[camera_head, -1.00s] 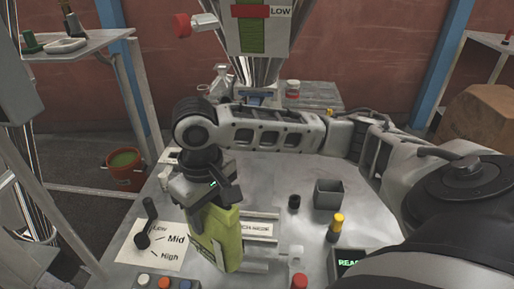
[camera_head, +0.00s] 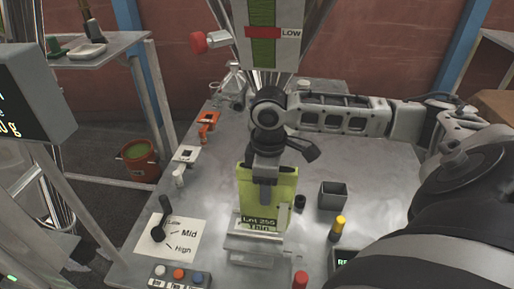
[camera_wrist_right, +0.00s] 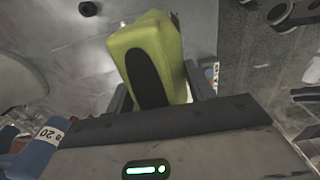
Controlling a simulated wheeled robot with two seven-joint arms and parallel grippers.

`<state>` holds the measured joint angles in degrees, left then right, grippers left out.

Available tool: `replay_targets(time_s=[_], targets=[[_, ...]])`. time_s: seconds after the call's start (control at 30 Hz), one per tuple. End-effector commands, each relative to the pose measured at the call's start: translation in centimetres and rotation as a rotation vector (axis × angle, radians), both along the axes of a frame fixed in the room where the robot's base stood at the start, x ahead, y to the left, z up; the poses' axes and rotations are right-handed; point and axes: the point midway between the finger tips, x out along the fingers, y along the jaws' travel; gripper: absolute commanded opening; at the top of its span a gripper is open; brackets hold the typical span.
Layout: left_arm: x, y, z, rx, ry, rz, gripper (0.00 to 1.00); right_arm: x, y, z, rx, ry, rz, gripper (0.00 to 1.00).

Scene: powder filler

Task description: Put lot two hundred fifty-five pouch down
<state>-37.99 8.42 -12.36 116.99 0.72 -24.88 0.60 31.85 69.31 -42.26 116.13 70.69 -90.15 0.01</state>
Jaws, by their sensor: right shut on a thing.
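The yellow-green pouch (camera_head: 256,190) labelled "Lot 255 Thin" is upright in the head view, above the middle front of the metal table. My right gripper (camera_head: 266,178) is shut on its upper part from above. The pouch's lower end is at a clear-and-metal holder (camera_head: 252,250); I cannot tell whether it rests in it. In the right wrist view the pouch (camera_wrist_right: 150,55) sits between my right gripper's fingers (camera_wrist_right: 165,98), with a dark oval on its face. My left gripper is not in view.
A dial lever (camera_head: 160,228) on a Mid/High card and a button box (camera_head: 178,276) are left of the pouch. A grey open box (camera_head: 332,195), a yellow-capped bottle (camera_head: 337,228), a black cap (camera_head: 300,202) and a red-capped bottle (camera_head: 300,280) are to the right. The filler (camera_head: 268,35) hangs behind.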

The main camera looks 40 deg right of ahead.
Motion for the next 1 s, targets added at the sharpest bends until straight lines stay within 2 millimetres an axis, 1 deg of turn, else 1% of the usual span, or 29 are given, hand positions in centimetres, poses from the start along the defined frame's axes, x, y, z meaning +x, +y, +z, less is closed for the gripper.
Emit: replay_targets(time_s=[0.03,0.1,0.2,0.3,0.53,0.73,1.0], targets=[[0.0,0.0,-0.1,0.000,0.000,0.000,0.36,1.1,-0.3,-0.8,0.002,0.001,-0.003,0.21],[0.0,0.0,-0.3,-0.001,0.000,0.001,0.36,2.1,-0.6,-2.4,0.002,0.002,-0.003,0.21],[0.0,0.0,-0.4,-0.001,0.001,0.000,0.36,3.4,-1.1,-4.0,0.002,0.001,-0.002,0.21],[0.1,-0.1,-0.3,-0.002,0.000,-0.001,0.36,4.3,-1.4,-5.1,0.001,0.001,-0.001,0.21],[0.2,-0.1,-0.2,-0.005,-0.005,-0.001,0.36,5.3,-1.7,-6.4,0.000,0.000,0.000,0.21],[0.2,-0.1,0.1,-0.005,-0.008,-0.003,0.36,5.2,-1.7,-9.1,-0.001,0.002,0.001,0.21],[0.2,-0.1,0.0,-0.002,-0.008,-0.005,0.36,5.2,-1.8,-9.3,-0.002,0.000,0.001,0.21]])
